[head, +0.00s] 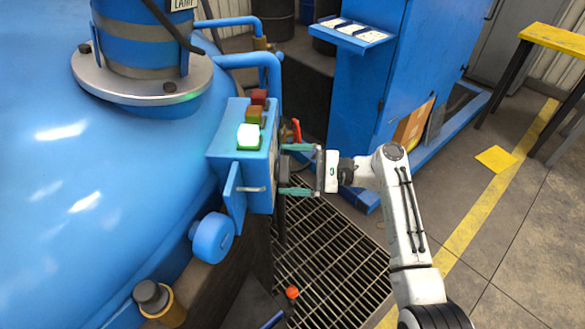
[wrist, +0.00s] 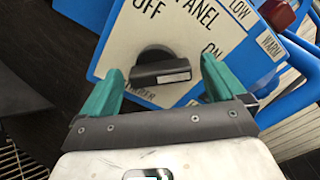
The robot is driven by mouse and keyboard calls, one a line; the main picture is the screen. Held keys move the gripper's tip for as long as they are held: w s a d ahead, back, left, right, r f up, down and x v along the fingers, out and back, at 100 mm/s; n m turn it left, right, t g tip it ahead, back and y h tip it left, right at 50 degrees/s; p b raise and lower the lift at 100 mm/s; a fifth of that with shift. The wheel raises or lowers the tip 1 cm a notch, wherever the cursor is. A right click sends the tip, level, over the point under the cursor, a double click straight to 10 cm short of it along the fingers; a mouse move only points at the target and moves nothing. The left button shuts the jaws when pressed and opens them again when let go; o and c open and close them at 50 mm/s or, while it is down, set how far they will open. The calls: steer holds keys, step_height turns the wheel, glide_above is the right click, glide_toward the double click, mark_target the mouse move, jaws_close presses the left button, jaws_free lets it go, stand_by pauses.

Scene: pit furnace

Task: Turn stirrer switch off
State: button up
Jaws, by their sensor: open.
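A blue control box (head: 243,150) is mounted on the side of the big blue furnace. Its white label face (wrist: 190,30) fills the top of the wrist view and reads "PANEL", "OFF" and "ON". A dark rotary knob (wrist: 160,70) sits on this face, its bar roughly level in the picture with a pale strip toward the right. Smaller print below the knob is partly hidden, so I cannot read the switch name. My gripper (head: 283,169) is open, its green fingers on either side of the knob in the wrist view (wrist: 162,66). Contact cannot be told.
A lit green lamp (head: 249,136) and amber and red lamps top the box. Blue pipes (head: 255,60) run behind. Floor grating (head: 325,265) lies below; clear floor (head: 520,230) is at right.

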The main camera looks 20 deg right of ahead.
steer(key=c, duration=1)
steer(key=shift+c, duration=0.2)
steer(key=shift+n, duration=0.3)
steer(key=n+b, duration=0.4)
steer(key=n, duration=0.1)
steer(key=n+b, duration=0.4)
steer(key=n, duration=0.2)
steer(key=n+b, duration=0.5)
steer(key=n, duration=0.1)
steer(key=shift+s+a+f, duration=0.1)
steer(key=shift+s+f, duration=0.1)
steer(key=shift+s, duration=0.05)
steer(key=shift+n, duration=0.3)
